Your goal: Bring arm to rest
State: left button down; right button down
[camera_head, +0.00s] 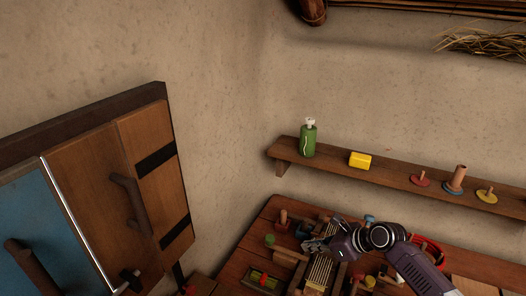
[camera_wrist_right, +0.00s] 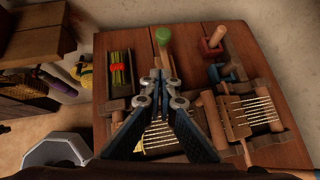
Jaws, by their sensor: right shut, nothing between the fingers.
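My right arm (camera_head: 415,270) comes in from the lower right in the head view. It reaches over the wooden table (camera_head: 258,229) with its gripper (camera_head: 310,245) above the items there. In the right wrist view the gripper (camera_wrist_right: 163,80) has its fingertips together with nothing between them. The fingers point toward a green knob (camera_wrist_right: 162,35) on the table and hide part of a slatted wooden piece behind them. My left gripper is in neither view.
A wall shelf (camera_head: 400,178) holds a green bottle (camera_head: 308,140), a yellow block (camera_head: 360,160) and several coloured discs. A cabinet (camera_head: 150,180) with dark handles stands at the left. The table is crowded with small wooden fixtures, including a red-based peg (camera_wrist_right: 211,43).

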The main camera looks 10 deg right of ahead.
jog(key=s+a+f+n+g, duration=0.1)
jog(key=s+a+f+n, duration=0.2)
jog(key=s+n, duration=0.25)
jog(key=s+a+f+n+g+h, duration=0.1)
jog(key=s+a+f+n, duration=0.15)
jog(key=s+n, duration=0.3)
jog(key=s+a+f+n+g, duration=0.1)
jog(key=s+a+f+n, duration=0.1)
jog(key=s+a+n, duration=0.35)
jog(key=s+d+r+n+h, duration=0.25)
jog(key=s+d+n, duration=0.3)
jog(key=s, duration=0.45)
jog(key=s+d+r+n+h, duration=0.1)
jog(key=s+d+n+h, duration=0.25)
jog(key=s+n, duration=0.45)
jog(key=s+f+g+b, duration=0.25)
jog(key=f+b, duration=0.25)
jog(key=f, duration=2.8)
jog(key=s+d+f+b, duration=0.3)
jog(key=s+f+b, duration=0.1)
jog(key=s+f, duration=1.3)
notch_tip(320, 180, down, 2)
jog(key=shift+s+m, duration=0.25)
jog(key=shift+m, duration=0.05)
